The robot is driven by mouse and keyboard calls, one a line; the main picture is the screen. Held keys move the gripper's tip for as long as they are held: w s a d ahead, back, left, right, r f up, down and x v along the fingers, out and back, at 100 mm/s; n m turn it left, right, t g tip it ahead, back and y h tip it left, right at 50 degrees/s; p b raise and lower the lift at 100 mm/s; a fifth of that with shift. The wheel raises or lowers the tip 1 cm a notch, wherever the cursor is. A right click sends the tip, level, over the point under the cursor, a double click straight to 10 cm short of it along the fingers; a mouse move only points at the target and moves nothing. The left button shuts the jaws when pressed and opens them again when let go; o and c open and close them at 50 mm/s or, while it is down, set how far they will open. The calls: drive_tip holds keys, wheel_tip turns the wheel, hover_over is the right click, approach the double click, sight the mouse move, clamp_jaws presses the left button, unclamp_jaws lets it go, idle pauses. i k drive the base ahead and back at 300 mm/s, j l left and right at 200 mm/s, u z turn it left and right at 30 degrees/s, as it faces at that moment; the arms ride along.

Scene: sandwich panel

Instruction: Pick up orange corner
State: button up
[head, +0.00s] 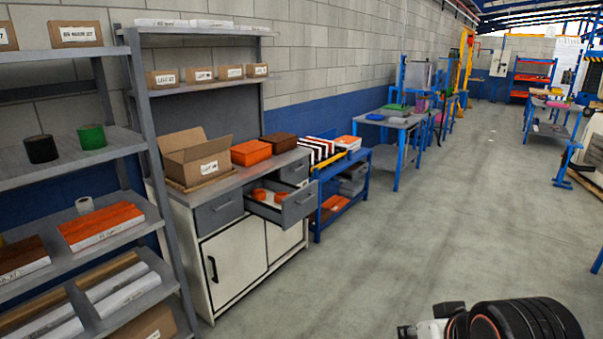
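Small orange pieces, which may include the orange corner (258,193), lie in the open drawer (290,211) of the grey and white workbench in the head view. A second orange piece (281,197) is beside it. They are too small to make out their exact shape, and the drawer's front hides part of them. Part of my own arm shows at the bottom right edge, far from the drawer. I cannot make out my gripper's fingers in this view.
The workbench top holds an open cardboard box (197,160), an orange box (251,152) and a brown box (279,142). A grey shelf rack (158,165) stands at the left. A blue cart (322,205) stands beyond the bench. The floor in front is clear.

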sight(279, 196)
drive_tip(key=i, duration=0.55)
drive_tip(key=i+l+u, duration=0.15)
drive_tip(key=i, duration=1)
drive_tip(key=i+l+u, duration=0.15)
drive_tip(key=i, duration=0.45)
drive_tip(key=i+l+u, duration=0.25)
drive_tip(key=i+u, duration=0.2)
drive_tip(key=i+l+u, duration=0.8)
drive_tip(key=l+u, duration=0.15)
